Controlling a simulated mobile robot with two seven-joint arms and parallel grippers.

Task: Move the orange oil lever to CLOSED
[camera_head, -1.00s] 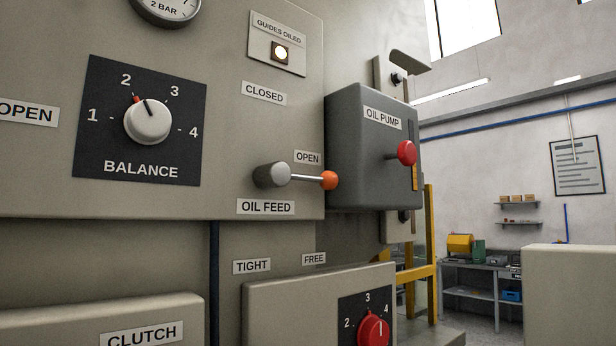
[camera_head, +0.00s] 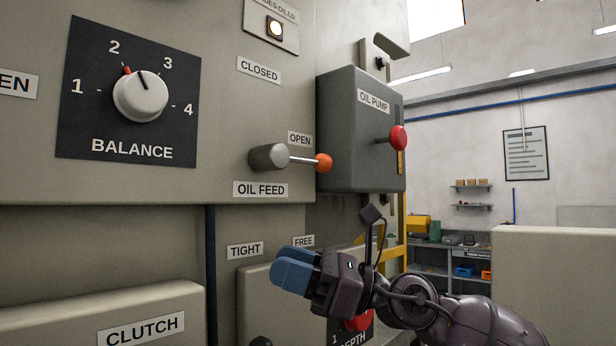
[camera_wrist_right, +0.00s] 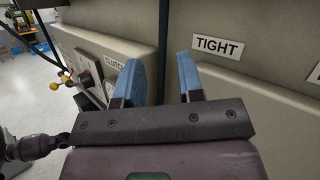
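The oil lever has an orange knob (camera_head: 323,162) on a thin rod from a grey hub (camera_head: 269,157). In the head view it points right, beside the OPEN label (camera_head: 300,139). The CLOSED label (camera_head: 259,70) is above the hub, and the OIL FEED label (camera_head: 260,189) is below it. My right gripper (camera_head: 290,270) is below the lever, apart from it. In the right wrist view its blue fingers (camera_wrist_right: 161,80) stand apart with nothing between them. My left gripper is in neither view.
The grey OIL PUMP box (camera_head: 360,130) with a red knob (camera_head: 398,137) juts out just right of the lever. The CLUTCH housing (camera_head: 100,315) and the box with the red DEPTH dial (camera_head: 358,322) stick out below. The panel front around the lever hub is clear.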

